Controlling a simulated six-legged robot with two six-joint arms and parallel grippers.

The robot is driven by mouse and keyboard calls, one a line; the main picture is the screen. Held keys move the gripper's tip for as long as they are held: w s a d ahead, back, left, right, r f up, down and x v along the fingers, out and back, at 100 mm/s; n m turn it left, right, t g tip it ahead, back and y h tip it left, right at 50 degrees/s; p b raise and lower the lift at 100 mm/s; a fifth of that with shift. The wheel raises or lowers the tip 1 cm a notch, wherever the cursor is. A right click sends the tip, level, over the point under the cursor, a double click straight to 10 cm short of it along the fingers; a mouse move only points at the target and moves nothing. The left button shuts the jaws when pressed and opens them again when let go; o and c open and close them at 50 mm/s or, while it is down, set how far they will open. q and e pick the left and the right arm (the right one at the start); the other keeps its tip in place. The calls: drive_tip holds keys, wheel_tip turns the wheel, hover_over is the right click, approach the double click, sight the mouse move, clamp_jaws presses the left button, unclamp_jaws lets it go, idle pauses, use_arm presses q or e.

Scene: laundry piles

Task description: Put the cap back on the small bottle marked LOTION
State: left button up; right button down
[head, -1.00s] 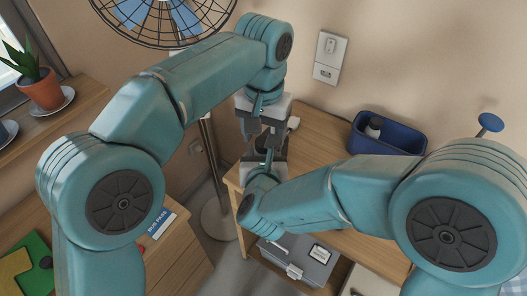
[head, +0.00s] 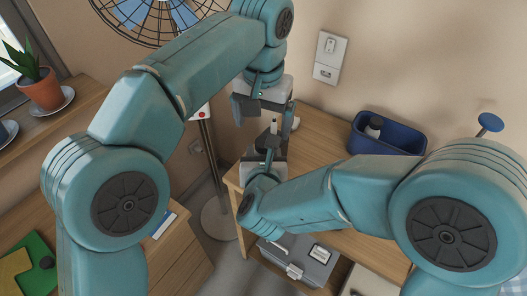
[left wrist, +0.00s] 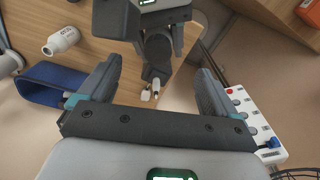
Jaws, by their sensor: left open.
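My left gripper (head: 263,112) is open and empty, above my right gripper (head: 268,146) in the head view. The right gripper looks shut on a small white bottle (head: 274,127), which stands upright between its jaws with a narrow top. In the left wrist view, the held bottle's white top (left wrist: 155,89) shows small between my open left fingers, apart from both. Another small white piece shows beside it. I cannot read a label on the held bottle, nor tell whether its cap is on.
A wooden table (head: 318,138) lies below. A blue bin (head: 400,139) stands at its back right. A fan stands behind my left arm.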

use_arm(q)
drive_tip(key=w+a+r+t+h, duration=0.3)
drive_tip(key=w+r+t, duration=0.5)
drive_tip(key=w+t, duration=0.4)
use_arm(e)
drive_tip(key=shift+w, duration=0.1)
use_arm(q)
drive_tip(key=s+a+f+n+g+y, duration=0.1)
drive_tip(key=s+a+f+g, duration=0.2)
drive_tip(key=f, duration=0.6)
drive_tip(key=s+a+f+n+g, duration=0.2)
drive_tip(key=s+f+g, duration=0.1)
drive_tip(key=f, duration=0.6)
drive_tip(key=s+a+f+n+g+y, duration=0.1)
drive_tip(key=s+a+f+g, duration=0.2)
drive_tip(key=f, duration=0.7)
drive_tip(key=s+f+n+g+h, duration=0.2)
drive_tip(key=s+f+g+h, duration=0.1)
drive_tip(key=s+f, duration=1.8)
drive_tip(key=s+a, duration=0.1)
drive_tip(key=s, duration=0.2)
drive_tip(key=shift+f, duration=0.35)
